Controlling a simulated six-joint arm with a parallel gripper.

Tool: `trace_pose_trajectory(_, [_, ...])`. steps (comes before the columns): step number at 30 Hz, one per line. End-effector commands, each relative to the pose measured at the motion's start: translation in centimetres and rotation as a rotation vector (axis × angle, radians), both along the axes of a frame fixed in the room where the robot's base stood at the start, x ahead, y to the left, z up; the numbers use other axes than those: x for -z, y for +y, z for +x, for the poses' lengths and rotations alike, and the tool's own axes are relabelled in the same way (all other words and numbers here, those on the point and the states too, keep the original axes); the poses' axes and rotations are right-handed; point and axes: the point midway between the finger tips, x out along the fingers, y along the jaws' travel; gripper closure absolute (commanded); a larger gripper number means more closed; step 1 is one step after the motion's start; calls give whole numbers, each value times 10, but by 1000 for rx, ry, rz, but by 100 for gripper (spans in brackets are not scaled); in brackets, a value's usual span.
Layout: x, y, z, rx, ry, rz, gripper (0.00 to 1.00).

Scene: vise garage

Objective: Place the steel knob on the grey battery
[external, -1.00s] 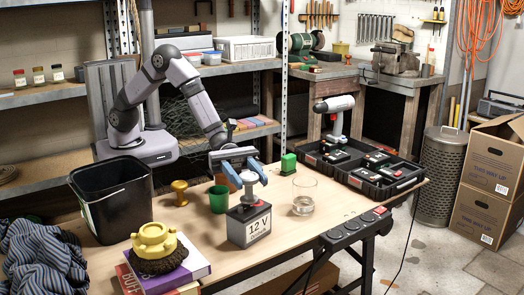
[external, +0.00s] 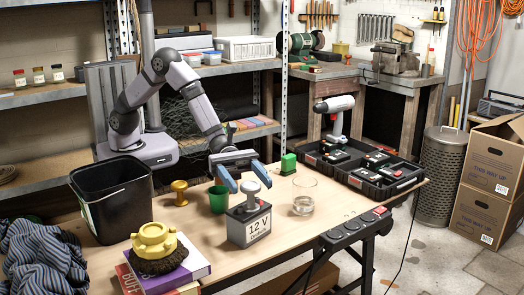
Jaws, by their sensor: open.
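The steel knob (external: 251,188) stands upright on top of the grey battery (external: 246,232), which has a white "12 V" label on its front. The battery sits on the table near its front edge. My gripper (external: 249,179) is open at the knob's head, with its two blue fingers spread, one to the left and one to the right. I see a gap between the fingers and the knob, and nothing is held. The knob's foot seems to rest on the battery's top.
A green cup (external: 218,199) and a brass knob (external: 180,192) stand to the left, with a black bin (external: 112,197) beyond.

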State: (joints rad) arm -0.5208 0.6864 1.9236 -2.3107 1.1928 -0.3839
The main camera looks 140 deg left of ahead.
Motion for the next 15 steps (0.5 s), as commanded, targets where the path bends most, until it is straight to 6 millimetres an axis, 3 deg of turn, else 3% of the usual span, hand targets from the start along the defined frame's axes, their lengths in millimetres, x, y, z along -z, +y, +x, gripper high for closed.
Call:
trace_pose_trajectory(7, [-17, 0, 0, 0, 0, 0, 42])
trace_pose_trajectory(15, [-11, 14, -51, -5, 0, 0, 42])
